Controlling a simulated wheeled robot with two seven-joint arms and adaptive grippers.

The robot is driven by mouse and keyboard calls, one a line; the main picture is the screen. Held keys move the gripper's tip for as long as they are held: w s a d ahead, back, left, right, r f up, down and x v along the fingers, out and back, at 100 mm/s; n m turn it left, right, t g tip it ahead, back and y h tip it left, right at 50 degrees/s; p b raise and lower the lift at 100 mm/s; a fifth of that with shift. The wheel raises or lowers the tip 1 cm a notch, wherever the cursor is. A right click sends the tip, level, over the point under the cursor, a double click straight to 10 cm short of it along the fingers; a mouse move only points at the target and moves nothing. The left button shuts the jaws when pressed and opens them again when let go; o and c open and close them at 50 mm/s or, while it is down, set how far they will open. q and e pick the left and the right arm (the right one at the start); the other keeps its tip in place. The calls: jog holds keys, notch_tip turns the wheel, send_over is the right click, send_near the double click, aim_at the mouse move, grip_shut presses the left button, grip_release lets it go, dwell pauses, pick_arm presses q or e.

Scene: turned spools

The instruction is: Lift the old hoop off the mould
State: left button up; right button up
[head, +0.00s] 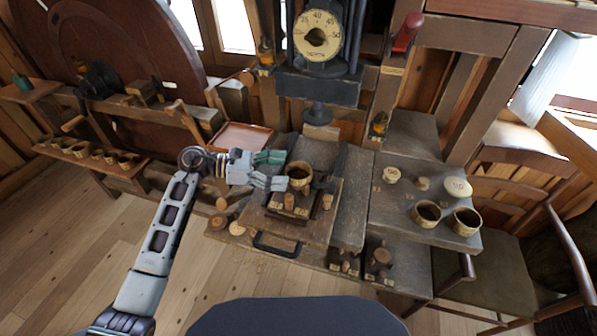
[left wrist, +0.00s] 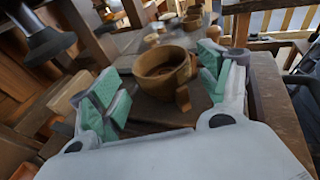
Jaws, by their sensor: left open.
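A tan wooden hoop (head: 299,182) sits at the middle of the workbench, under the dial press. It also shows in the left wrist view (left wrist: 165,78), as a round band with a dark hollow and a small wooden peg in front of it. The mould under the hoop is mostly hidden, and I cannot tell its shape. My left gripper (head: 284,170) is open, just left of the hoop in the head view. In the left wrist view its green-padded fingers stand on either side of the hoop, apart from it. My right gripper is not in view.
A press with a dial (head: 318,38) stands behind the hoop, its ram above. Small wooden pegs (head: 289,201) stand in front of the hoop. More hoops (head: 427,213) and discs lie on the bench to the right. A shallow tray (head: 243,137) lies behind my left gripper.

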aim_at(310, 171)
pick_arm(q)
jog(key=shift+d+r, duration=0.1)
jog(key=shift+d, duration=0.65)
jog(key=shift+p+x, duration=0.45)
jog(key=shift+x, duration=0.5)
jog(key=c, duration=0.5)
